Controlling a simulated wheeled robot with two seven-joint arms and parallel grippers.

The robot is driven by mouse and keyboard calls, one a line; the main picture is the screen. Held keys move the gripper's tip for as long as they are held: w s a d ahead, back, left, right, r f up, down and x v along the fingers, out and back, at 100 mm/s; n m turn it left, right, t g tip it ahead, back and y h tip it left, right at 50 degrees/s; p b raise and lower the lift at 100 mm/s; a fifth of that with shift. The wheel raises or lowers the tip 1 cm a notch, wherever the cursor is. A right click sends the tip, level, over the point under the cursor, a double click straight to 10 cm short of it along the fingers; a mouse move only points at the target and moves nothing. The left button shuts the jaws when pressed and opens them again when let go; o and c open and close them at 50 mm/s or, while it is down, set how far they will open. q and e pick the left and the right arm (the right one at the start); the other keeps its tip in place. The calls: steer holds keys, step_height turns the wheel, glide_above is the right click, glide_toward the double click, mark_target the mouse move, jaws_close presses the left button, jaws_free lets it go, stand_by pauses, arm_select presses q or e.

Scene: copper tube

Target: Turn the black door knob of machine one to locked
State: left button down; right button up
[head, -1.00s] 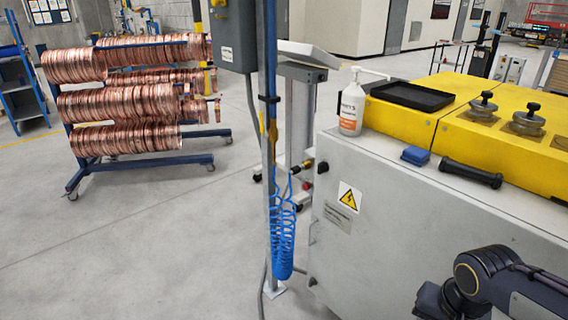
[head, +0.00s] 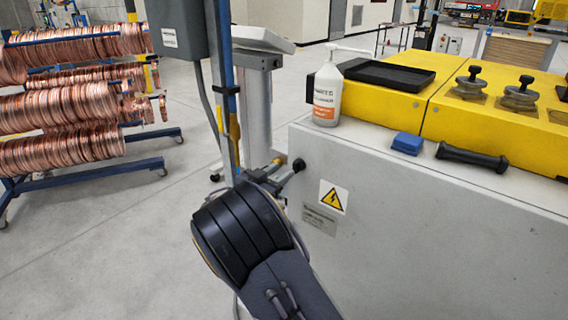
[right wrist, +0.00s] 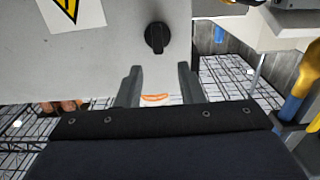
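The black door knob (head: 298,165) sits on the grey machine's front near its left edge, left of and above the yellow warning sign. The right wrist view shows the knob (right wrist: 157,38) as a round black dial with a raised bar standing about upright in the picture. My right gripper (right wrist: 158,75) is open and empty, its two grey fingers spread either side of the knob's line. The knob shows just beyond the fingertips, apparently untouched. In the head view my right gripper (head: 276,174) is small and partly hidden by my wrist, close to the knob. My left gripper is not in view.
A blue post (head: 229,110) stands close behind my right wrist. The machine's top carries a white pump bottle (head: 327,94), a black tray (head: 389,74), a blue block (head: 407,144) and a black handle (head: 471,157). A rack of copper coils (head: 62,100) stands left.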

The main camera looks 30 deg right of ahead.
mark_target(294, 163)
steer(key=x, duration=0.5)
steer(key=shift+w+d+p, duration=0.15)
steer(key=shift+d+p, duration=0.25)
steer(key=shift+f, duration=0.1)
steer(key=c, duration=0.6)
